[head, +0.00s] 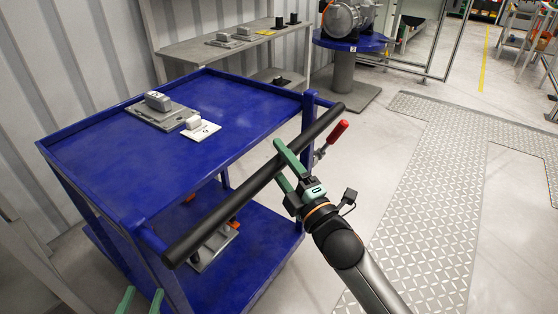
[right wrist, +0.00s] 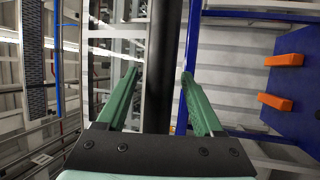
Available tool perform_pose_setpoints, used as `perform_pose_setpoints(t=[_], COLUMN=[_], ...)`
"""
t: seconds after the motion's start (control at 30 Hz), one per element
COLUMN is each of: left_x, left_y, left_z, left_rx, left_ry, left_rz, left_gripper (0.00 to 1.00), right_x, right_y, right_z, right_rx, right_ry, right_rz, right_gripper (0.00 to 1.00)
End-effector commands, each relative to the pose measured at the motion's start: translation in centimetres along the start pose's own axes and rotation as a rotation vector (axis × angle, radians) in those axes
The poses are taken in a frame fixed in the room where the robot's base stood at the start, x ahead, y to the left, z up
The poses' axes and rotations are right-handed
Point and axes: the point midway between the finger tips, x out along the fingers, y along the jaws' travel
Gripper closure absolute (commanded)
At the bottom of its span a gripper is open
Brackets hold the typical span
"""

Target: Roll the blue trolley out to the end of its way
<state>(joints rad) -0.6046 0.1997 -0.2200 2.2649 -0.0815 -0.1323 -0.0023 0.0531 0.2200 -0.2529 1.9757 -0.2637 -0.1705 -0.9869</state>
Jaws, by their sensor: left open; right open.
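The blue trolley (head: 225,95) stands at the left of the head view, with two shelves and a black push bar (head: 225,205) along its near right side. My right gripper (head: 277,161) is open at the bar, one green finger on each side of it. In the right wrist view the dark bar (right wrist: 163,50) runs between the open fingers (right wrist: 160,75), with gaps visible beside it. My left gripper (head: 141,298) shows only as two separated green fingertips at the bottom edge, open, below the bar's near end and apart from it.
Grey and white parts (head: 165,108) sit on the trolley top; more lie on its lower shelf (head: 255,235). A red-handled lever (head: 337,132) is beside the bar. A grey bench (head: 215,50) and a round blue stand (head: 345,75) are behind. Floor plates (head: 430,200) at right are clear.

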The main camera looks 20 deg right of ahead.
Motion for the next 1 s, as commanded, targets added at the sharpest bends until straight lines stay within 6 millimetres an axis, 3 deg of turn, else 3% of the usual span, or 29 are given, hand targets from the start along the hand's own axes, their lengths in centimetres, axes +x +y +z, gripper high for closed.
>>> perform_pose_setpoints(t=[0.27, 0.87, 1.0], left_x=[0.15, 0.16, 0.16], left_y=[-0.12, -0.12, -0.11], left_z=[-0.3, -0.35, -0.34], left_rx=[0.005, 0.005, 0.005], left_ry=[0.009, 0.009, 0.009], left_rz=[0.0, 0.0, 0.0], left_gripper=[0.5, 0.5, 0.5], right_x=[0.12, 0.09, 0.09], right_y=[0.01, 0.01, 0.01], right_z=[-0.02, -0.02, -0.02], right_rx=[0.001, 0.001, 0.001], right_ry=[0.0, 0.0, 0.0], right_rz=[0.0, 0.0, 0.0], right_gripper=[0.31, 0.99, 1.0])
